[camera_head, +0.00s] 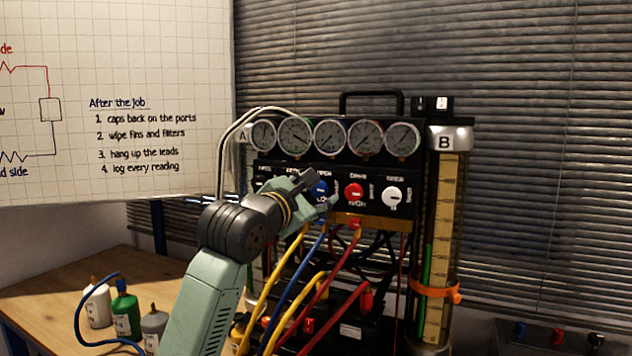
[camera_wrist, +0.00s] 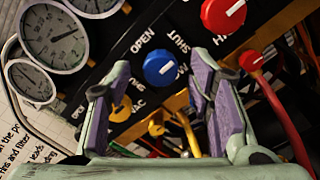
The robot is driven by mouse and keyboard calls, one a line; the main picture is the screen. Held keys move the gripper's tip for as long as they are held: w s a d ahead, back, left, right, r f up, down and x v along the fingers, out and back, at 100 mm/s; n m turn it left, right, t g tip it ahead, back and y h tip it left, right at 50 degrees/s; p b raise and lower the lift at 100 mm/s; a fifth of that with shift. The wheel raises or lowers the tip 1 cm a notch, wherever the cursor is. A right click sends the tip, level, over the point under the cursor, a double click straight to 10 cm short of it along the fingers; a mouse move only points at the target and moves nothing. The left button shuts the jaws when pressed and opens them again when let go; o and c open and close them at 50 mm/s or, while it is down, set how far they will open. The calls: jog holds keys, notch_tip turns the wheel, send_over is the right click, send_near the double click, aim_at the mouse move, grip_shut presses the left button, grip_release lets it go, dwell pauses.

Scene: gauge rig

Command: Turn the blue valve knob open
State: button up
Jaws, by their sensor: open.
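The blue valve knob (camera_head: 319,188) sits on the black front panel of the gauge rig, left of a red knob. In the wrist view the blue knob (camera_wrist: 160,68) has a white pointer mark, with the words OPEN and SHUT printed on either side of it. The mark slants towards the SHUT side. My gripper (camera_head: 322,188) is at the panel, in front of the knob. In the wrist view my gripper (camera_wrist: 160,85) is open, with its fingers on either side of the blue knob and a gap on each side. Contact with the panel cannot be told.
The red knob (camera_head: 354,193) and a white knob (camera_head: 392,197) are to the right. Several gauges (camera_head: 330,137) line the top of the panel. Yellow, blue and red hoses (camera_head: 283,277) hang below. A clear cylinder (camera_head: 441,240) stands at right, and bottles (camera_head: 125,312) stand on the wooden table.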

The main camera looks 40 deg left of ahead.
jog(key=shift+w+a, duration=0.2)
jog(key=shift+w, duration=0.45)
jog(key=shift+c, duration=0.6)
grip_shut()
